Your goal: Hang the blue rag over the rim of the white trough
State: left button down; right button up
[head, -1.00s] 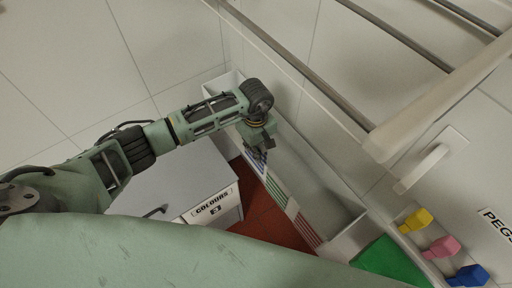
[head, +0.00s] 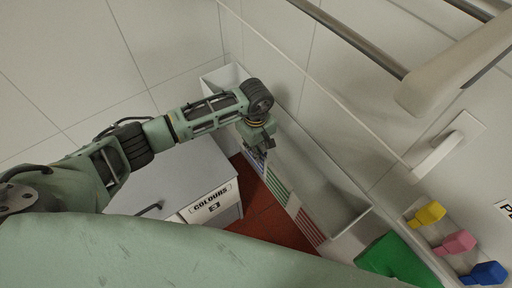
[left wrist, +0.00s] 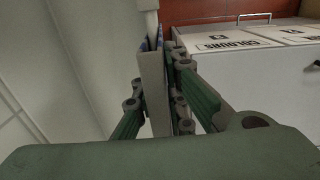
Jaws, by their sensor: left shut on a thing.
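The white trough (head: 345,200) runs diagonally along the tiled wall. The blue striped rag (head: 258,158) shows on its front side, just below my left gripper (head: 262,143); the gripper and arm hide its upper part. In the left wrist view, the fingers of my left gripper (left wrist: 158,108) stand on both sides of a pale upright wall (left wrist: 153,85), apparently the trough's. Blue cloth (left wrist: 167,62) shows along both faces of that wall between the fingers, so the rag appears to lie over the rim. The gripper is shut there. My right gripper is not in view.
A green-striped cloth (head: 277,187) and a red-striped cloth (head: 310,230) hang on the trough's front. A grey cabinet (head: 180,175) labelled COLOURS stands in front. Yellow (head: 427,214), pink (head: 455,242) and blue (head: 485,273) pegs and a metal rail (head: 360,45) are at right.

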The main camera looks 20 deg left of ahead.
pick_arm(q)
jog(key=shift+f+b, duration=1.65)
jog(key=shift+f, duration=0.15)
jog(key=c, duration=1.7)
grip_release()
